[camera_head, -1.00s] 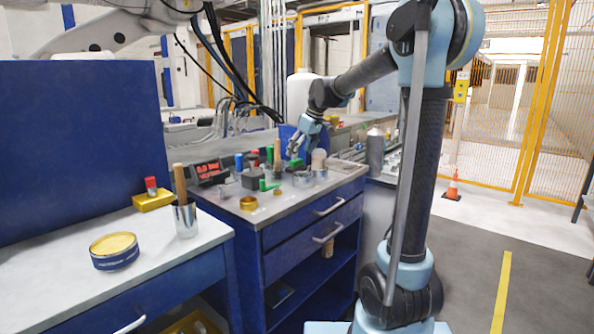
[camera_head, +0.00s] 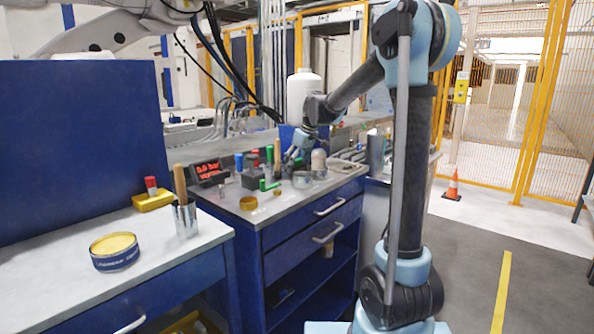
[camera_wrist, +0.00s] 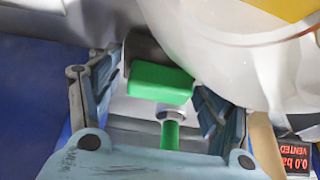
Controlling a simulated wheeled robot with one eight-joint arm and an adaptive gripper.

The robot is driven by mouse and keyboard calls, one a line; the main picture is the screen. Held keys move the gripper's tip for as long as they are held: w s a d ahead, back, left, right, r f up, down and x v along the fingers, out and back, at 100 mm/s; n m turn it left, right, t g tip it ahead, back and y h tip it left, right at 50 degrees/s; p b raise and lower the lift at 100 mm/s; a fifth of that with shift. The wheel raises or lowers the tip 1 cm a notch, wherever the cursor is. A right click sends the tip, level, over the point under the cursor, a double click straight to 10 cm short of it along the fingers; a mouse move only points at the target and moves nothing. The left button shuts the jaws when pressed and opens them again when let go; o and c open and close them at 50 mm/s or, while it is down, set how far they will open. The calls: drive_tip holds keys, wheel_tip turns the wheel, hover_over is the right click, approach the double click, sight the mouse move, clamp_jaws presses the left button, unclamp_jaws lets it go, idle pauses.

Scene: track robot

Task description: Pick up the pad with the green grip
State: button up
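In the wrist view, a green block-shaped grip (camera_wrist: 160,82) lies between the two fingers of my gripper (camera_wrist: 155,95), with a dark grey body partly visible behind it. The fingers stand apart on either side, and I see no clear contact. A second green piece (camera_wrist: 170,136), narrow and upright in the picture, shows below it past a metal ring. In the head view, my gripper (camera_head: 292,154) is low over the back of the grey bench top, beside a green item (camera_head: 298,163). Another green piece (camera_head: 268,185) lies farther forward. The pad's underside is hidden.
A large white bottle (camera_head: 303,95) rises behind. The bench's front right top is fairly clear.

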drive_tip(key=c, duration=0.4)
wheel_tip(320, 180, up, 18)
drive_tip(key=shift+r, duration=0.1)
idle(0.5)
